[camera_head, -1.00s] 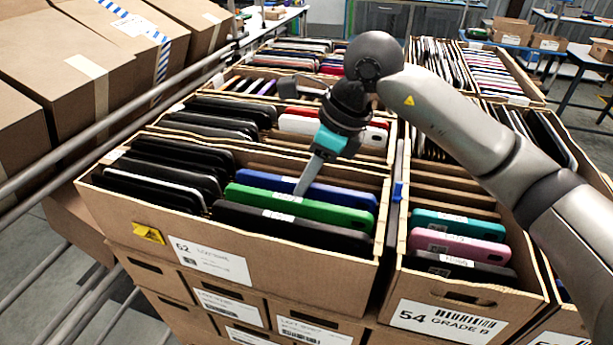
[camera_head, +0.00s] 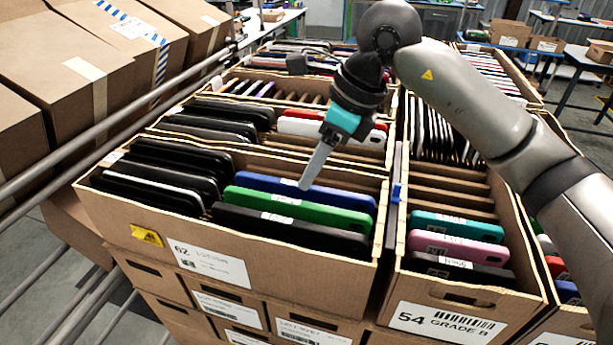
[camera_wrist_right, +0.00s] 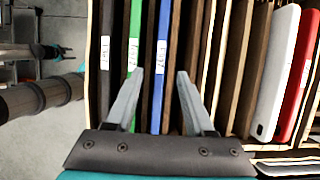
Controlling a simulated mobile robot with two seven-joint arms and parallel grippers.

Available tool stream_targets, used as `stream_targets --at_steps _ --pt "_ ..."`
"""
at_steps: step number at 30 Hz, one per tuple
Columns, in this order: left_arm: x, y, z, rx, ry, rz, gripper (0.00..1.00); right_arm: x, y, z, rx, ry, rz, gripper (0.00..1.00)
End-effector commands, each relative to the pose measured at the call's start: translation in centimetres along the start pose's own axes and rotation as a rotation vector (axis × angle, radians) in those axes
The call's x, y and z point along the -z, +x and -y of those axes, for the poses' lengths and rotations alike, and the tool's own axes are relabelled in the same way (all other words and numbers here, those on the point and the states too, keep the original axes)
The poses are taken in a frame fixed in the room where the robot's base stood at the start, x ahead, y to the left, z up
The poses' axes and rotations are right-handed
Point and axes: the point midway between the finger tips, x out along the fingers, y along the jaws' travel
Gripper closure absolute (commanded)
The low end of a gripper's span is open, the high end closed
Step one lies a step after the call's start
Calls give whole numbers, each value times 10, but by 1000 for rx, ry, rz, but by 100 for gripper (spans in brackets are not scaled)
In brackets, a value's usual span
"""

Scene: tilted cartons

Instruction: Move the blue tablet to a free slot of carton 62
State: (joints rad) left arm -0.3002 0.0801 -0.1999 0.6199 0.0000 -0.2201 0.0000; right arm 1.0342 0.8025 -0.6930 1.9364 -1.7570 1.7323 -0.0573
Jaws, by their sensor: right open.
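The blue tablet (camera_head: 262,184) stands on edge in carton 62 (camera_head: 300,258), the front left carton, behind a green tablet (camera_head: 300,207) and several black ones. My right gripper (camera_head: 305,184) is over the blue tablet, pointing down. In the right wrist view its two fingers (camera_wrist_right: 159,78) are apart, with the blue tablet (camera_wrist_right: 160,45) lying between their lines of sight. The green tablet (camera_wrist_right: 134,40) is left of it there. No grip on the tablet shows. How far the fingertips reach down is hard to tell. My left gripper is not seen.
Carton 54 (camera_head: 443,318) stands to the right, holding teal, pink and black tablets, with empty slots behind them. A carton behind holds white and red tablets (camera_head: 305,126). Metal rails (camera_head: 110,120) and closed boxes (camera_head: 70,60) are at the left.

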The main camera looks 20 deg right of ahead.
Motion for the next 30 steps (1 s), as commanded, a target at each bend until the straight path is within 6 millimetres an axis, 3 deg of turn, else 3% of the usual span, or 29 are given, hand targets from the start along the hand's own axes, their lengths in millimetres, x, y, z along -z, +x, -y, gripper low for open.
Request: stream_targets --at_steps 6,13,18,30 --pt "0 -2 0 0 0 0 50 -1 -57 1 6 -1 4 47" --pt "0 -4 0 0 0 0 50 -1 -99 0 3 0 3 47" --pt "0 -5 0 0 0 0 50 0 -112 0 2 -1 2 47" --pt "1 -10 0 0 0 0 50 -2 -118 0 1 0 1 47"
